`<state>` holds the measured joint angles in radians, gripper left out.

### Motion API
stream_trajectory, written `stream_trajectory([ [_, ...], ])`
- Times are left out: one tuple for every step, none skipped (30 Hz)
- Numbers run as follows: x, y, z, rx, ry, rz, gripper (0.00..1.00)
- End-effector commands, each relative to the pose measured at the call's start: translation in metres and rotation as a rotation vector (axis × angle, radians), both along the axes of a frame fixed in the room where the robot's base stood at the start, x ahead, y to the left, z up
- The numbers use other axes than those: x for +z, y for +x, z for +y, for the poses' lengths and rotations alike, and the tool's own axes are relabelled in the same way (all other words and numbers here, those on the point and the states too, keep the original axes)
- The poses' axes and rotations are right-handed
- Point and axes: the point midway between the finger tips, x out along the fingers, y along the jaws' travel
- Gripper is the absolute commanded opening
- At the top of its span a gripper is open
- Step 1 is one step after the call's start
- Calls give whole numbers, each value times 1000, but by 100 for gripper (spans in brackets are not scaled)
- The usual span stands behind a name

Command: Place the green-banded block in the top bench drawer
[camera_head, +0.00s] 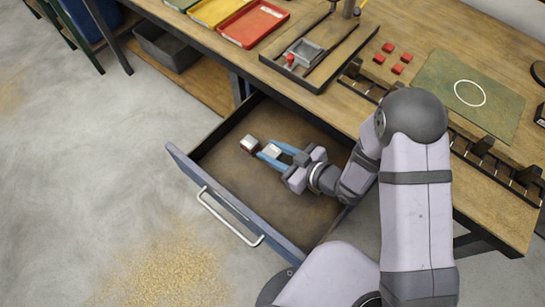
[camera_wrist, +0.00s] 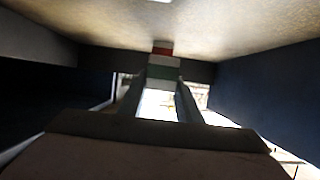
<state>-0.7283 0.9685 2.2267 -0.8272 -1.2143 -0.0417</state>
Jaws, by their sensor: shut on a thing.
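My gripper (camera_head: 270,153) is inside the open bench drawer (camera_head: 222,203), low near its floor, with its blue fingers shut on a pale block (camera_head: 273,150). In the wrist view the held block shows a green band (camera_wrist: 163,72) between the fingers; the band cannot be made out in the head view. I cannot tell if the block touches the drawer floor. A red-and-white block (camera_head: 249,144) lies just beyond the fingertips in the drawer; its red part also shows in the wrist view (camera_wrist: 162,50).
The drawer walls surround my gripper, with bare floor toward the front handle (camera_head: 230,217). On the bench are a red tray (camera_head: 253,23), a yellow tray (camera_head: 216,11), several red blocks (camera_head: 397,69) and a green mat (camera_head: 480,98) with a white circle. A grey bin (camera_head: 165,46) stands below.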

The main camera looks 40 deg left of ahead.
Motion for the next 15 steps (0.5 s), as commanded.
stream_trajectory([
  [-1,0,1,0,4,0,0],
  [-3,0,0,0,3,0,0],
  [-6,0,0,0,3,0,0],
  [-9,0,0,0,3,1,0],
  [-13,0,0,0,3,1,0],
  [-17,0,0,0,3,1,0],
  [-21,0,0,0,3,2,0],
  [-24,0,0,0,3,1,0],
  [-28,0,0,0,3,0,0],
  [-31,0,0,0,3,0,0],
  [-33,0,0,0,3,0,0],
  [-36,0,0,0,3,0,0],
  [-37,0,0,0,4,0,0],
  [-38,0,1,-1,4,0,0],
  [-39,1,1,-1,5,-1,0],
])
